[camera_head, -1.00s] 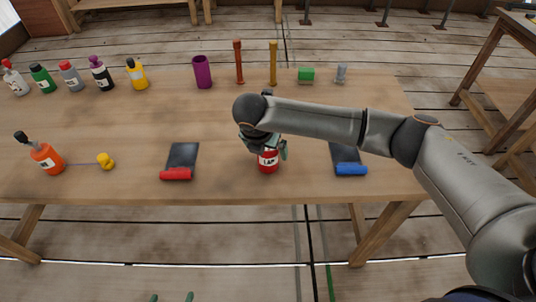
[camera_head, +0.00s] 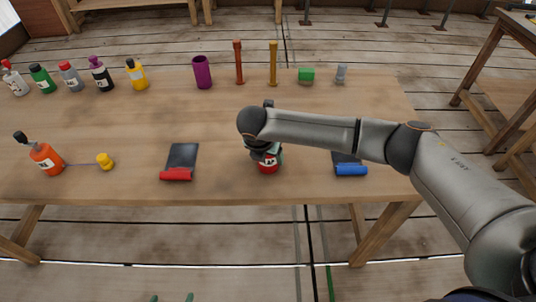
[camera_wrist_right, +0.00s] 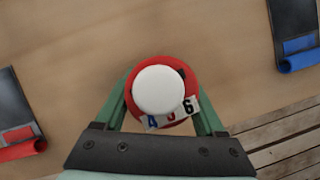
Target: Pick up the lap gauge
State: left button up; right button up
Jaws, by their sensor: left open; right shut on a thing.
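The lap gauge (camera_head: 267,168) is a red round thing with a white label, near the front edge of the wooden table. My left gripper (camera_head: 172,297) shows only as two green fingertips, apart and empty, at the bottom edge.
A dark pad with a red roll (camera_head: 176,174) lies left of the gauge, and one with a blue roll (camera_head: 351,170) lies right. An orange bottle (camera_head: 46,158) stands far left beside a yellow piece (camera_head: 105,161). Several bottles and a purple cup (camera_head: 202,72) line the back.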

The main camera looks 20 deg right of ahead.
jog(key=c, duration=0.7)
jog(key=shift+o, duration=0.2)
jog(key=shift+r, duration=0.1)
